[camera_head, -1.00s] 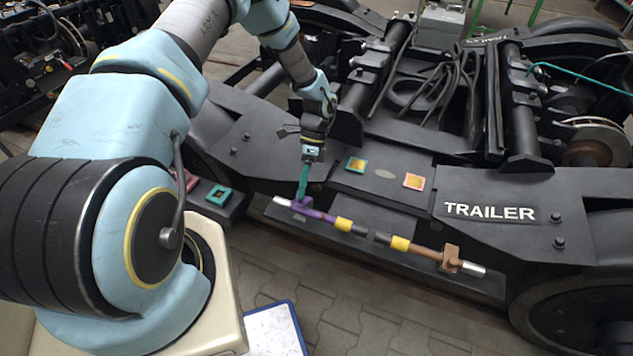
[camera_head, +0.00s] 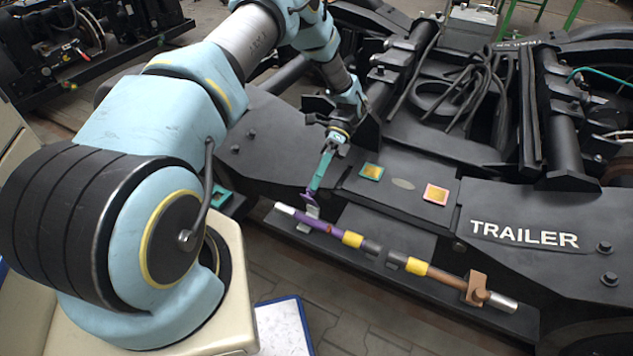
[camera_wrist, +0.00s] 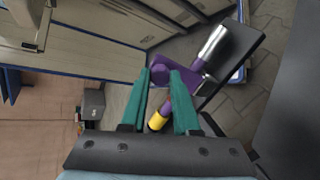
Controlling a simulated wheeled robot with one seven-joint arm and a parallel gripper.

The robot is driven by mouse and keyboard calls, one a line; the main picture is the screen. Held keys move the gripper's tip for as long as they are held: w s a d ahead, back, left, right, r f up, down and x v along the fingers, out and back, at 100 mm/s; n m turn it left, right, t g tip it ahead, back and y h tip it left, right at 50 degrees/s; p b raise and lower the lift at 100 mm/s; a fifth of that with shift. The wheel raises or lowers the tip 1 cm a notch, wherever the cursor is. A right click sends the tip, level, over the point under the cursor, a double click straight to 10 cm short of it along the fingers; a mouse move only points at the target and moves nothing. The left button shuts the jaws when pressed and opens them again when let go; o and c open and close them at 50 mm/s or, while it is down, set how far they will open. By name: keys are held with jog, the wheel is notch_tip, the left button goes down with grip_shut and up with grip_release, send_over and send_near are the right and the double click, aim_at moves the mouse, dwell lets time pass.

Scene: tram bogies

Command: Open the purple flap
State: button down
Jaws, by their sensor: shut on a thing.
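The purple flap (camera_head: 307,196) is at the left end of a jointed rod, above the rod's purple section (camera_head: 324,227). My gripper (camera_head: 313,189) comes down from above on teal fingers, shut on the flap at its tips. In the wrist view the teal fingers (camera_wrist: 170,80) are on either side of a round purple part of the flap, with a flat purple plate (camera_wrist: 203,80) just right of them. The flap looks tilted up off the rod, with grey metal (camera_head: 313,212) showing beside it. How far it is turned is hard to tell.
The rod continues right past a yellow band (camera_head: 352,239) and another yellow band (camera_head: 415,267) to a brown flap (camera_head: 477,288). It lies along a black ledge (camera_head: 430,303) of the trailer bogie. Green (camera_head: 371,172) and pink (camera_head: 436,194) framed pads lie on the deck behind.

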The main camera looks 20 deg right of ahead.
dwell(0.3)
jog(key=c, duration=0.6)
grip_release()
jog(key=shift+c, duration=0.2)
jog(key=b+v, duration=0.2)
jog(key=v, duration=0.8)
jog(key=shift+w+d+r+b, duration=0.2)
jog(key=shift+w+b, duration=0.05)
jog(key=shift+b, duration=0.1)
